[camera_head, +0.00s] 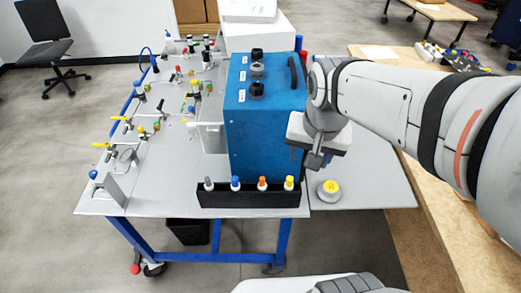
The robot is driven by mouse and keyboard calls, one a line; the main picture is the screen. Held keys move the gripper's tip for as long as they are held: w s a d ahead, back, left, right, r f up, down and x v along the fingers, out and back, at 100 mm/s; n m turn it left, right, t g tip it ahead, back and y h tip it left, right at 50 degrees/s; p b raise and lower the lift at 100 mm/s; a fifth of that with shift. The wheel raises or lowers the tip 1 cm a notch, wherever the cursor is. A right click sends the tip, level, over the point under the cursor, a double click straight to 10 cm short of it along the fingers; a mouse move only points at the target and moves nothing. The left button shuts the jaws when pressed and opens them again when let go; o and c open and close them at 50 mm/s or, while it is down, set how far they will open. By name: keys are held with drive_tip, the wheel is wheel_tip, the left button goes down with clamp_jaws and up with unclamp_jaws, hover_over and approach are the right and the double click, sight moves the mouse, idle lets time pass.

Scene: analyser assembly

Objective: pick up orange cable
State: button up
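A black rack (250,199) stands at the front edge of the grey table. It holds a row of plugs: a grey one (209,184), a blue one (235,184), an orange one (262,184) and a yellow one (289,183). The orange one is the only orange plug I see in the rack; any cable on it is hidden. My gripper (314,160) is to the right of the blue box, above and to the right of the orange plug, and apart from it. Its fingers are small and dark here, so I cannot tell whether they are open or shut. I see nothing held.
A blue box (262,130) with black knobs and a handle stands just behind the rack. A round grey piece with a yellow top (329,190) lies to the right of the rack. Valves and fittings (140,130) fill the table's left side. A wooden table (440,230) is at the right.

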sight(262, 178)
drive_tip(key=w+a+f+m+b, duration=0.1)
drive_tip(key=w+a+f+m, duration=0.1)
drive_tip(key=a+f, duration=0.1)
drive_tip(key=w+a+f+m+g+b, duration=0.1)
drive_tip(key=w+a+f+m+b, duration=0.1)
drive_tip(key=w+a+f, duration=0.1)
drive_tip(key=w+a+f+m+g+b, duration=0.1)
drive_tip(key=w+a+f+m+b, duration=0.1)
drive_tip(key=f, duration=0.3)
drive_tip(key=shift+w+a+f, duration=0.35)
drive_tip(key=shift+w+a, duration=0.1)
drive_tip(key=shift+w, duration=0.25)
drive_tip(key=f, duration=0.7)
drive_tip(key=shift+a+f+p, duration=0.2)
drive_tip(key=shift+f+p, duration=0.15)
drive_tip(key=c, duration=1)
drive_tip(key=shift+r, duration=0.1)
